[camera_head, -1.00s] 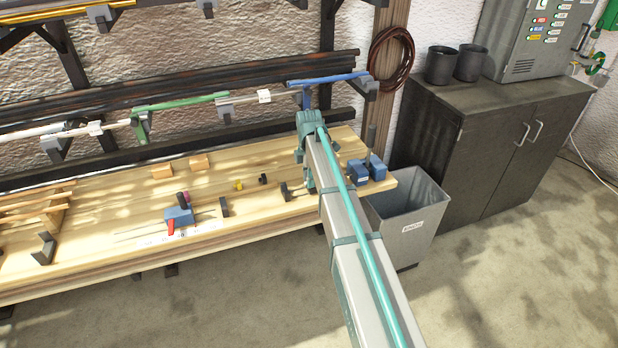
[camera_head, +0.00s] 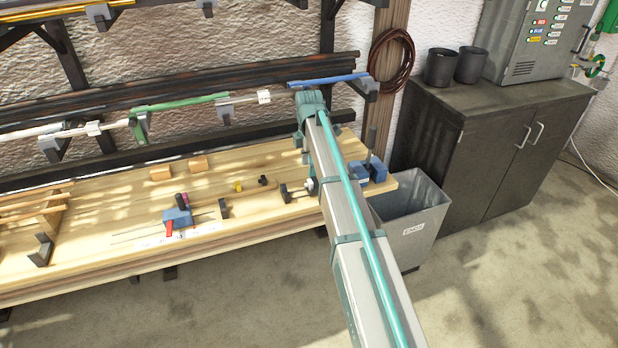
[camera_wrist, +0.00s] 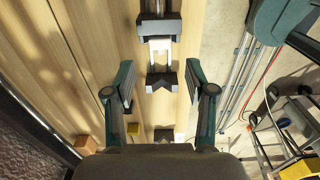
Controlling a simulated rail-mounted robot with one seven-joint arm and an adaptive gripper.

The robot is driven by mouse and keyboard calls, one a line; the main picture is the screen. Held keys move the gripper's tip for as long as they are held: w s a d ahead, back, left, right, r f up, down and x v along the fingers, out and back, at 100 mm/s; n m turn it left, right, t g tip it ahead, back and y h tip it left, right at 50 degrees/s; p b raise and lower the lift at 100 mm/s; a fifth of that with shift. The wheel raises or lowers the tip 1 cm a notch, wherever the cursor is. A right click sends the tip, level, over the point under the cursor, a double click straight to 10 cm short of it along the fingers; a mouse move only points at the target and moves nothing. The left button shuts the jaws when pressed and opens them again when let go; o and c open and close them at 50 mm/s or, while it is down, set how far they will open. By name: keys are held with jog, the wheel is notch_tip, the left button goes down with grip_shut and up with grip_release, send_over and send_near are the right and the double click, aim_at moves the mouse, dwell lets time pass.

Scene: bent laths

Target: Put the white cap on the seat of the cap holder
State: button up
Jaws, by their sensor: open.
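In the wrist view my gripper (camera_wrist: 159,92) points down at the bench with its two fingers wide apart and nothing between them. Above the fingertips in the picture, a small white piece (camera_wrist: 160,46) sits between a dark block (camera_wrist: 158,25) and a V-shaped dark block (camera_wrist: 163,80); it may be the white cap, but I cannot tell. In the head view a blue fixture (camera_head: 178,217) with red and purple parts stands on the bench; I cannot tell whether it is the cap holder. My forearm hides part of the bench's right end.
A small yellow piece (camera_head: 238,187) and wooden blocks (camera_head: 198,164) sit on the bench (camera_head: 110,205). A blue clamp-like fixture (camera_head: 367,170) is at its right end. A grey bin (camera_head: 412,225) and dark cabinet (camera_head: 495,140) stand to the right. Racks line the wall behind.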

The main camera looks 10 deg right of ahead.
aim_at(309, 181)
notch_tip(309, 181, up, 6)
jog(key=shift+b, duration=0.5)
